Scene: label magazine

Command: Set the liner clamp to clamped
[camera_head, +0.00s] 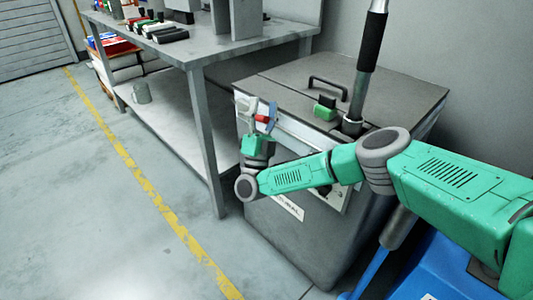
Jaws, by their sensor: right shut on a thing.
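A grey cabinet (385,87) with a flat lid stands in the middle right. My right arm reaches across its front from the right. My right gripper (259,113) is at the top left of the cabinet's front panel, with its fingers shut on a small red part (263,119), which looks like the handle of the liner clamp. The fingers and wrist hide most of this part, so I cannot tell its position. My left gripper is not in view.
A black handle (328,87) and a green block (325,107) are on the lid, near an upright pole with a black grip (371,41). A grey workbench (215,46) stands to the left. The floor at left is clear.

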